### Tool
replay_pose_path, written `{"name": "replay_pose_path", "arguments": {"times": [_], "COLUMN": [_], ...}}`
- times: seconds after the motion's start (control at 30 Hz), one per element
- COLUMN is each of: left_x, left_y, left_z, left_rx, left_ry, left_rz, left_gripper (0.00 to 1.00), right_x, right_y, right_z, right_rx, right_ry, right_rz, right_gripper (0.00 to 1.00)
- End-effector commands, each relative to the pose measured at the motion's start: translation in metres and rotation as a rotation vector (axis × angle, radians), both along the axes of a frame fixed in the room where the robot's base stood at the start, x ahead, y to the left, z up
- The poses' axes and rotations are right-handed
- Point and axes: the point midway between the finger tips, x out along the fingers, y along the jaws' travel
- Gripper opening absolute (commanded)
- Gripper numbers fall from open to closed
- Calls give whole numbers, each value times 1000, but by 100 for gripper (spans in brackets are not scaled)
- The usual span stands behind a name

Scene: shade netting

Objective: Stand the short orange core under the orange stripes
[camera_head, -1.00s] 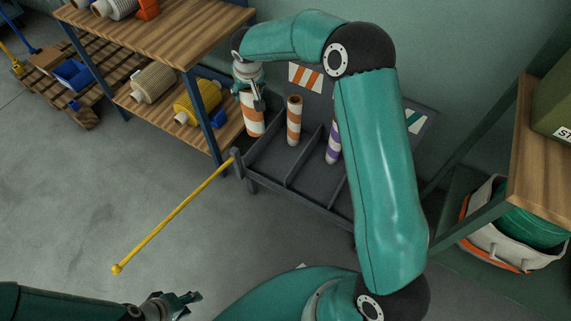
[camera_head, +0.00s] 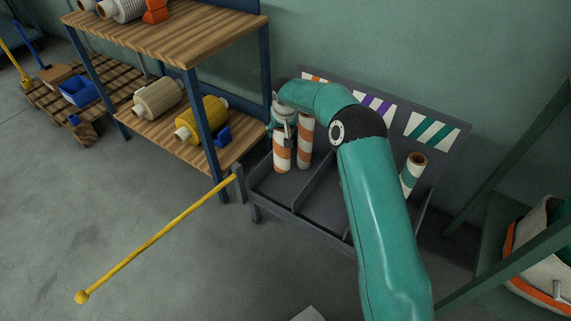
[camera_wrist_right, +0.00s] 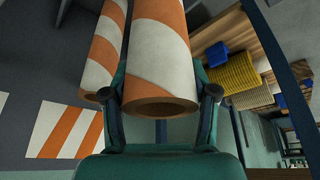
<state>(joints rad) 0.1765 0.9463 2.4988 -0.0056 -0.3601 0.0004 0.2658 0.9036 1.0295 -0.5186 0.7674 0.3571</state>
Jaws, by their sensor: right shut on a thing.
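My right gripper (camera_head: 285,128) is shut on an orange-and-white striped core (camera_head: 283,156). It holds the core upright in or just above the left compartment of the grey rack (camera_head: 318,208); I cannot tell whether its base touches the floor. Another orange-and-white core (camera_head: 305,142) stands close beside it on the right. The orange stripes (camera_head: 312,77) on the back panel are partly hidden by my arm. In the right wrist view, the held core (camera_wrist_right: 160,55) is between the fingers (camera_wrist_right: 162,95), the other core (camera_wrist_right: 103,50) is close by, and the orange stripes (camera_wrist_right: 62,130) are to the left.
Purple stripes (camera_head: 377,104) and teal stripes (camera_head: 431,131) mark the panel further right. A teal-and-white core (camera_head: 412,174) stands at the right; my arm hides part of the rack. A wooden shelf (camera_head: 150,125) with spools and a yellow bar (camera_head: 160,238) lie to the left.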

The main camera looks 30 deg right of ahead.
Motion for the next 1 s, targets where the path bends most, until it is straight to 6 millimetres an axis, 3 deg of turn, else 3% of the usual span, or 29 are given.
{"name": "replay_pose_path", "arguments": {"times": [0.03,0.23,0.57,0.8,1.0], "left_x": [0,0,0,0,0], "left_y": [0,0,0,0,0], "left_z": [-9,-21,-28,-40,-41], "left_rx": [0,0,0,0,0], "left_ry": [0,0,0,0,0], "left_rz": [0,0,0,0,0], "left_gripper": [40,40,40,40,40], "right_x": [0,0,0,0,0], "right_y": [0,0,0,-1,-1], "right_z": [-20,-63,-88,-128,-135], "right_rx": [0,-1,-2,-1,-2], "right_ry": [3,0,-1,0,-3], "right_rz": [1,0,0,-1,-1], "right_gripper": [0,0,0,0,0]}}
